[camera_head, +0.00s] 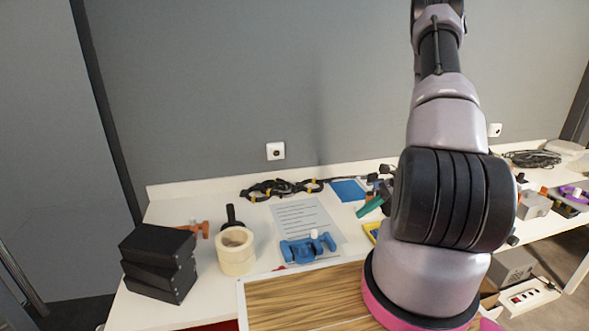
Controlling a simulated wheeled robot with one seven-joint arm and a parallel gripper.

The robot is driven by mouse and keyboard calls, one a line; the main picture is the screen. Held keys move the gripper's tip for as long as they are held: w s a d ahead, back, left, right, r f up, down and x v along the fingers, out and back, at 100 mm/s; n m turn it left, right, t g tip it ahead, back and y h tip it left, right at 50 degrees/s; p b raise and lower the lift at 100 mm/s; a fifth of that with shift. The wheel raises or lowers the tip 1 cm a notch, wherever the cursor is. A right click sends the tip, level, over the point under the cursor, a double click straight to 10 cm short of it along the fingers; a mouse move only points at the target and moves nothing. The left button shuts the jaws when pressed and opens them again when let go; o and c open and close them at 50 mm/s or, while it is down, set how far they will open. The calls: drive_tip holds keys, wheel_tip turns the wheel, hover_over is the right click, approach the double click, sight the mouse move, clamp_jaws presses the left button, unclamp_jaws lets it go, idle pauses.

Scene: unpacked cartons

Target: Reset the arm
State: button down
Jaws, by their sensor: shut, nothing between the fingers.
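My arm (441,125) rises from the bottom right of the head view and runs up out of the top edge. Its large black ribbed joint (455,200) and the pale link below it hide part of the table. My gripper is not visible in this view, so its fingers cannot be seen. No object is seen held.
A white table (170,212) carries stacked black boxes (160,262), tape rolls (236,250), a blue tool (308,247), a paper sheet (305,215) and black-yellow cable (282,189). A wood-grained panel (300,301) lies in front. A grey wall stands behind.

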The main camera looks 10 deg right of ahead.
drive_tip(key=w+a+r+n+h, duration=0.1)
drive_tip(key=a+r+n, duration=0.3)
drive_tip(key=r, duration=0.8)
drive_tip(key=w+a+r+n+h, duration=0.1)
drive_tip(key=a+r+n, duration=0.3)
drive_tip(key=r, duration=0.8)
drive_tip(key=s+a+r+n+t+h, duration=0.2)
drive_tip(key=s+a+r+n, duration=0.1)
drive_tip(key=s+r, duration=0.4)
drive_tip(key=s+a+r+n+t+h, duration=0.2)
drive_tip(key=s+a+r+n, duration=0.2)
drive_tip(key=s+r, duration=0.4)
wheel_tip(320, 180, up, 5)
drive_tip(key=shift+r+n+t+h, duration=0.15)
drive_tip(key=shift+n+t+h, duration=0.2)
drive_tip(key=shift+n, duration=0.55)
